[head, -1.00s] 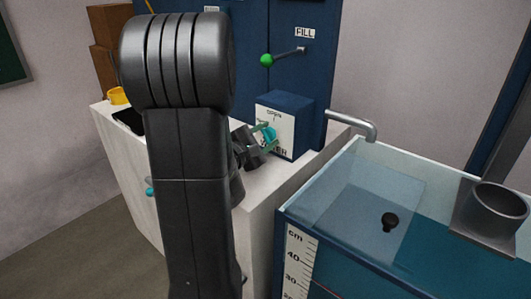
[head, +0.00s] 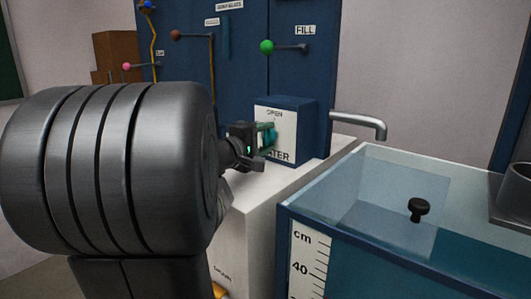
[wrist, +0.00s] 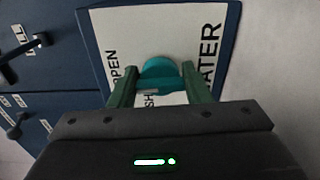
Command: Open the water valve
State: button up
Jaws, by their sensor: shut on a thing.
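The water valve is a teal knob (wrist: 160,76) on the white face of a blue box (head: 290,103) on the bench. The white face (head: 282,120) carries the words OPEN and WATER, and part of SHUT shows in the wrist view. My gripper (head: 264,138) is at the box face, its green fingers on either side of the knob. In the wrist view my gripper (wrist: 160,88) is shut on the knob. The fingers hide part of the knob in the head view, and its exact turn is hard to read.
A metal spout (head: 358,122) reaches over a glass-walled tank (head: 322,200) at the right, which holds a black knob-like piece (head: 418,208). A green-ended FILL lever (head: 267,46) sticks out of the blue panel above the box. The white bench top (head: 262,182) is clear near the box.

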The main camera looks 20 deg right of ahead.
jog(key=shift+m+b, duration=0.3)
jog(key=shift+b, duration=0.2)
jog(key=o, duration=1)
jog(key=shift+a, duration=0.1)
jog(key=p+v, duration=0.2)
jog(key=v, duration=1.1)
jog(key=shift+s+a+p, duration=0.2)
jog(key=shift+s+p, duration=0.05)
jog(key=shift+p, duration=0.15)
jog(key=b+x, duration=0.2)
jog(key=x, duration=1.1)
jog(key=shift+w+d+b, duration=0.25)
jog(key=shift+d+b, duration=0.05)
jog(key=shift+b, duration=0.1)
